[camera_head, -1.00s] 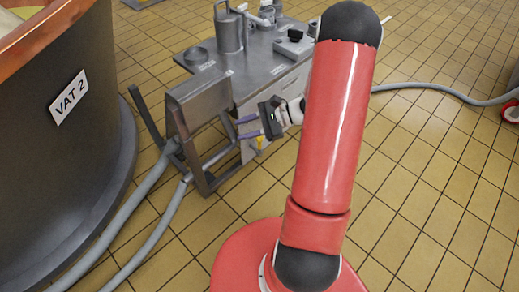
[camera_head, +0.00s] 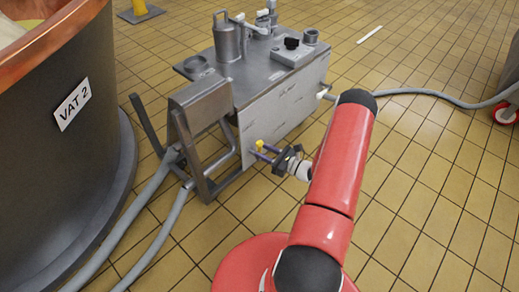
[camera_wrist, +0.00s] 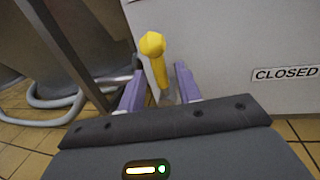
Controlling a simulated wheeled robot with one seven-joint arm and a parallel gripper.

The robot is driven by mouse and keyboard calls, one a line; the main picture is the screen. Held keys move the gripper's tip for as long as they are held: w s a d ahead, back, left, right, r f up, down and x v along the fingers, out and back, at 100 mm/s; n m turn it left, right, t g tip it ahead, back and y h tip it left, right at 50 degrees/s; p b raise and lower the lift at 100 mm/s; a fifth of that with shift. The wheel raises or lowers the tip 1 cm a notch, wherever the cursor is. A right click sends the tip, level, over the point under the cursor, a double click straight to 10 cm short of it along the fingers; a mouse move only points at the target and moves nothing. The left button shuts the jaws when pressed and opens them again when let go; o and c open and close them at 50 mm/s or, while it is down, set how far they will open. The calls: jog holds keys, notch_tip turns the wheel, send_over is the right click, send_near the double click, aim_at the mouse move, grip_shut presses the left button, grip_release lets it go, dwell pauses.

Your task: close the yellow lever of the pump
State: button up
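The pump (camera_head: 270,85) is a grey metal cart with a pale side panel. Its yellow lever (camera_head: 260,146) shows low on that panel, and in the wrist view the lever (camera_wrist: 154,60) has a round yellow knob on a short yellow stem. My gripper (camera_head: 257,151) is at the lever; in the wrist view its purple fingers (camera_wrist: 157,84) are open, one on each side of the yellow stem, with gaps visible. The lever's lower end is partly hidden behind the gripper body. A "CLOSED" label (camera_wrist: 286,74) is on the panel to the right of the lever.
A metal frame (camera_head: 205,150) with grey hoses (camera_head: 155,178) stands left of the lever. A large copper-rimmed vat marked VAT 2 (camera_head: 60,150) fills the left. Another hose (camera_head: 430,94) runs right across the tiles. The tiled floor (camera_head: 430,190) at right is largely clear.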

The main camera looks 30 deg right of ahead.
jog(key=shift+x, duration=1.35)
grip_shut()
